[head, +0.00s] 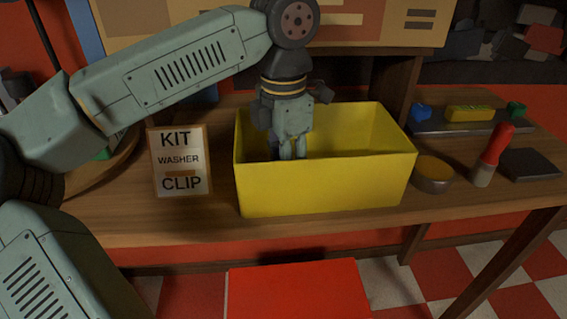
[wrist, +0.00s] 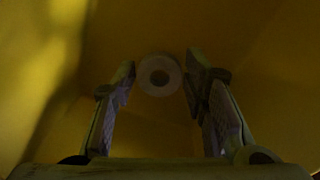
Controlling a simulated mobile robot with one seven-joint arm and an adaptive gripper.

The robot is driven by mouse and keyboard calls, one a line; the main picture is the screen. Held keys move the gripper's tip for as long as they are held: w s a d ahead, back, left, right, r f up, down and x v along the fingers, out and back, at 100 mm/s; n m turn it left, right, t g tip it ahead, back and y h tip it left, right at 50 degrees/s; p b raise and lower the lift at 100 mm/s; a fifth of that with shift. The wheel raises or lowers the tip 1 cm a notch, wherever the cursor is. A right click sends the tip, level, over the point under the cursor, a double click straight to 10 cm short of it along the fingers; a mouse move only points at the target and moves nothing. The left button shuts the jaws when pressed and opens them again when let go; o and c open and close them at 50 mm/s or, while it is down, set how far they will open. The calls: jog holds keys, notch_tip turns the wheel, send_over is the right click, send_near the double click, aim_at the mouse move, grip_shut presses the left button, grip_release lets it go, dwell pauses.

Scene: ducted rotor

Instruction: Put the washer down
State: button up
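My gripper (head: 288,154) reaches down into a yellow bin (head: 325,188) on the table, and its fingertips are hidden behind the near wall. In the wrist view, its two fingers (wrist: 161,70) stand apart. A pale ring-shaped washer (wrist: 145,78) shows face-on between the fingertips, with thin dark gaps on both sides. It looks free of the fingers, close to the bin's floor, though the light is dim. The washer is hidden in the head view.
A sign (head: 181,185) reading KIT, WASHER, CLIP stands left of the bin. To the right are a round tin (head: 433,180), a red-capped cylinder (head: 492,155) and a dark tray (head: 453,127) with blue, yellow and green pieces. The bin's walls surround my gripper.

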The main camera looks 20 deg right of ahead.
jog(key=shift+o, duration=1.1)
notch_tip(320, 180, up, 13)
jog(key=shift+p, duration=0.3)
jog(key=shift+r, duration=0.1)
